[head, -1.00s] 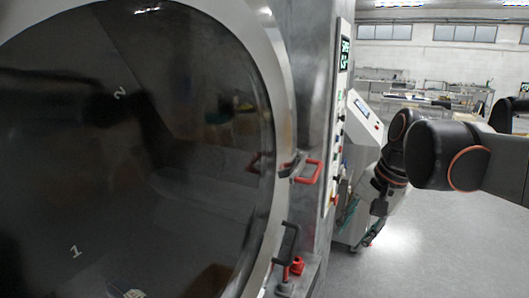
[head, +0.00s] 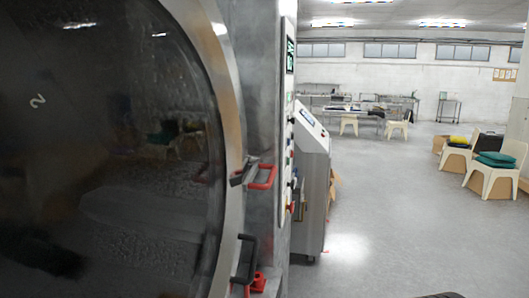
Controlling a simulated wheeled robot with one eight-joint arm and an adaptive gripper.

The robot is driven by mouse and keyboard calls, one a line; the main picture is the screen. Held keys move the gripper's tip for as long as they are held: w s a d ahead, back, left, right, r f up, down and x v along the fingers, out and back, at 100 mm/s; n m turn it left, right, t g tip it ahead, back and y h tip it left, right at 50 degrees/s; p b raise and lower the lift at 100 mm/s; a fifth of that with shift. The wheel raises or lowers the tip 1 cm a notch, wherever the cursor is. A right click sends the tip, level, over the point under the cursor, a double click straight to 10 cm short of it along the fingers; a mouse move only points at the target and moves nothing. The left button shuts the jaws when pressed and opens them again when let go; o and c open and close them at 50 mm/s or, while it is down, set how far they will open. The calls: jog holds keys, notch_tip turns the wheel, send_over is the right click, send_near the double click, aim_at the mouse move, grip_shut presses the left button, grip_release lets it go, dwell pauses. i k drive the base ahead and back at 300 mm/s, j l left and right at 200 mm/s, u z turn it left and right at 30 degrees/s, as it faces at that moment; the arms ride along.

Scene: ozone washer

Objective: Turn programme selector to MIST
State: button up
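The washer's control panel (head: 285,118) is a narrow upright strip right of the large round door, seen almost edge-on. A dark display (head: 290,55) with pale green characters is at its top. Several small knobs and buttons run down below it. I cannot tell which one is the programme selector or where it points, and no MIST label is readable. My gripper is not in view.
The big dark door (head: 110,160) fills the left. A red-and-black handle (head: 262,177) and a dark lower handle (head: 245,260) stick out beside it. A grey cabinet (head: 312,185) stands behind the panel. Open floor (head: 400,220) lies to the right, with chairs (head: 496,168) farther off.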

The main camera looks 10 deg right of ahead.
aim_at(292, 184)
jog(key=k+l+u, duration=0.1)
jog(key=l+u, duration=0.25)
jog(key=l, duration=0.65)
jog(key=i+l+z, duration=0.25)
jog(key=i, duration=0.15)
